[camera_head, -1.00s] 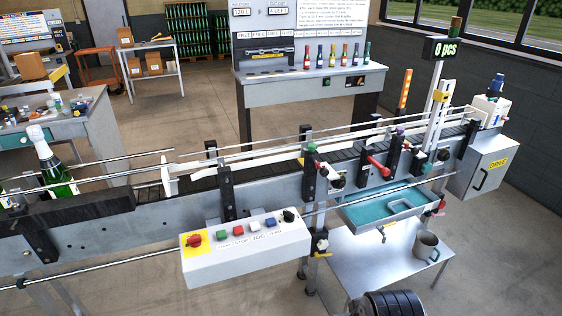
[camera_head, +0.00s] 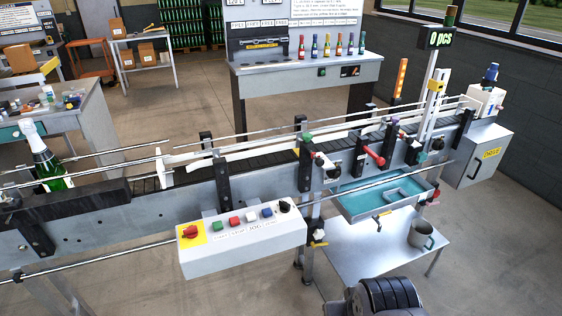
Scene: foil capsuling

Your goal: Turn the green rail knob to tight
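A green knob (camera_head: 307,137) sits on top of a black rail bracket (camera_head: 306,172), near the middle of the conveyor. A smaller green knob (camera_head: 422,156) shows farther right, by the white post. I cannot tell which is the rail knob, nor how tight either one is. White guide rails (camera_head: 270,146) run along the conveyor behind the brackets. A dark ribbed part of my own arm shows at the bottom edge, well in front of the conveyor and apart from the knobs. My gripper's fingers are not in view.
A control box (camera_head: 243,241) with coloured buttons juts out at the front. A red lever (camera_head: 374,156) and a teal tray (camera_head: 385,196) are right of the middle. A grey mug (camera_head: 421,234) stands on a low table (camera_head: 365,255). Open floor lies at front right.

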